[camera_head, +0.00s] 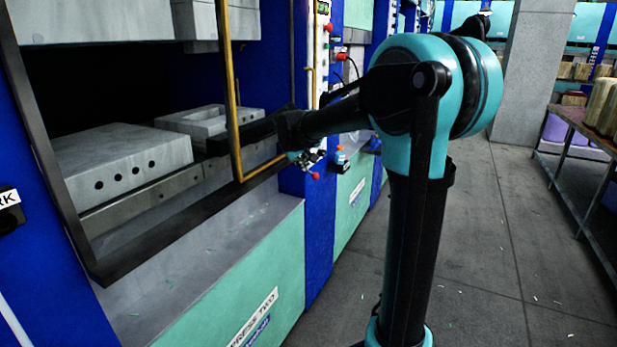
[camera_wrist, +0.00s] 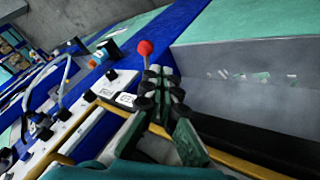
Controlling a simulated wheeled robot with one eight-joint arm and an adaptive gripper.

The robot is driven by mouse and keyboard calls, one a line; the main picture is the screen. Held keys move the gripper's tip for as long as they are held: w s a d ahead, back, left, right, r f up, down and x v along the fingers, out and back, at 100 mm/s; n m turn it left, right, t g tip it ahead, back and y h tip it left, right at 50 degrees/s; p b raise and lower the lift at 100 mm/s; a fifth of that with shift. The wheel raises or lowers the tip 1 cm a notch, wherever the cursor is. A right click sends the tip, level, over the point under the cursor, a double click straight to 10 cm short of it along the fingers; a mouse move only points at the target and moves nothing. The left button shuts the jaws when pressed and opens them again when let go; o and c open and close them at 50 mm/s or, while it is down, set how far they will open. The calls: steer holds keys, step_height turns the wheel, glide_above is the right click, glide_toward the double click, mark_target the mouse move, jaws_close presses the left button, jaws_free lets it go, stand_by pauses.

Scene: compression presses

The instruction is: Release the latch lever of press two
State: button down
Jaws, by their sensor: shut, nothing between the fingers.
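Press two (camera_head: 255,318) stands at the left of the head view, named on its teal front panel. A lever with a red ball knob (camera_head: 314,175) is on its blue right post, low beside my gripper. I take it for the latch lever. In the wrist view the red knob (camera_wrist: 145,48) stands just beyond and left of my fingertips. My gripper (camera_wrist: 165,78) is shut and empty; whether it touches the lever I cannot tell. In the head view my gripper (camera_head: 308,157) is small and partly hidden by my arm.
A yellow guard frame (camera_head: 234,95) stands at the press opening, with grey blocks (camera_head: 125,168) inside.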

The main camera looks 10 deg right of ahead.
mark_target(315, 177)
steer(key=shift+w+f, duration=0.1)
steer(key=x, duration=0.9)
steer(key=shift+w+f, duration=0.2)
steer(key=shift+f, duration=0.1)
steer(key=shift+d, duration=0.2)
steer(key=shift+w+d+n+y, duration=0.25)
steer(key=shift+d+n+y, duration=0.35)
steer(key=shift+d, duration=0.5)
steer(key=w+d+n+y, duration=0.6)
steer(key=w+d+n, duration=0.3)
steer(key=w+d, duration=0.2)
steer(key=shift+w+d+n+g, duration=0.3)
steer(key=shift+w+d+n, duration=0.1)
steer(key=shift+w, duration=0.25)
steer(key=shift+r, duration=0.1)
